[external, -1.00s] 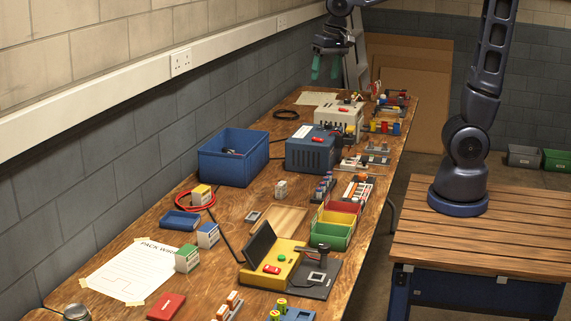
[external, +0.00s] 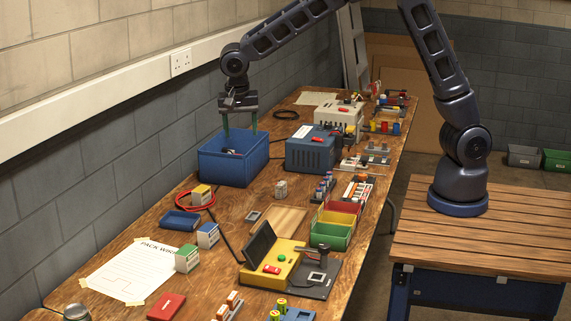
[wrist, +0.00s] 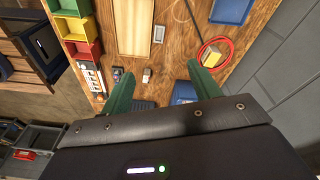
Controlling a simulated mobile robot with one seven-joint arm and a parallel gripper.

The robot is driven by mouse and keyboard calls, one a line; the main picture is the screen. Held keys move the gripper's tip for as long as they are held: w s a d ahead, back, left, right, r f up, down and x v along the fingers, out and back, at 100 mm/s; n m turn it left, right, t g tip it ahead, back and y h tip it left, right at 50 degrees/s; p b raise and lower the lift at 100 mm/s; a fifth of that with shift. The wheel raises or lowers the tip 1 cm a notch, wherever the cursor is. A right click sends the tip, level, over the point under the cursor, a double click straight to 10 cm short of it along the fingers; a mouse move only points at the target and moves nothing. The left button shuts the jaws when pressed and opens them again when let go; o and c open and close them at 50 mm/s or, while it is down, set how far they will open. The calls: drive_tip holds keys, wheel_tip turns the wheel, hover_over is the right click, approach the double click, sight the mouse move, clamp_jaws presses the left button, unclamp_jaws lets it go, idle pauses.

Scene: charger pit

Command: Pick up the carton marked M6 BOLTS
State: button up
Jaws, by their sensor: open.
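Several small cartons stand on the bench, and I cannot read M6 BOLTS on any of them. A yellow-topped carton (external: 201,194) stands inside a red cable coil; it also shows in the wrist view (wrist: 211,58). A blue-topped carton (external: 207,236) and a green-topped carton (external: 187,259) stand nearer the camera. A small grey-white carton (external: 281,189) stands right of the blue bin; it seems to show between my fingers in the wrist view (wrist: 146,75). My gripper (external: 240,125) is open and empty above the blue bin, its green fingers (wrist: 156,70) pointing down.
The blue bin (external: 220,168) holds something dark, partly hidden. A blue-grey power unit (external: 307,154) stands right of it. A shallow blue tray (external: 180,221), a wooden tray (external: 261,229) and coloured bins (external: 326,235) lie nearer. The wall bounds the bench's left side.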

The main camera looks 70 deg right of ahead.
drive_tip(key=w+a+f+m+h, duration=0.15)
drive_tip(key=w+a+f, duration=0.25)
drive_tip(key=a+f, duration=0.4)
drive_tip(key=m, duration=0.4)
approach(207, 228)
drive_tip(key=shift+s+d+f+n+g+h, duration=0.1)
drive_tip(key=shift+d+f+n+g+h, duration=0.2)
drive_tip(key=shift+f+h, duration=0.25)
drive_tip(key=shift+f, duration=0.6)
drive_tip(key=x, duration=0.4)
drive_tip(key=shift+d+f, duration=0.1)
drive_tip(key=shift+f, duration=0.3)
drive_tip(key=shift+w+x, duration=0.15)
drive_tip(key=shift+x, duration=1.2)
drive_tip(key=shift+w+x, duration=0.2)
drive_tip(key=shift+x, duration=1.15)
drive_tip(key=c, duration=1.3)
drive_tip(key=shift+a, duration=0.25)
drive_tip(key=shift+o, duration=0.3)
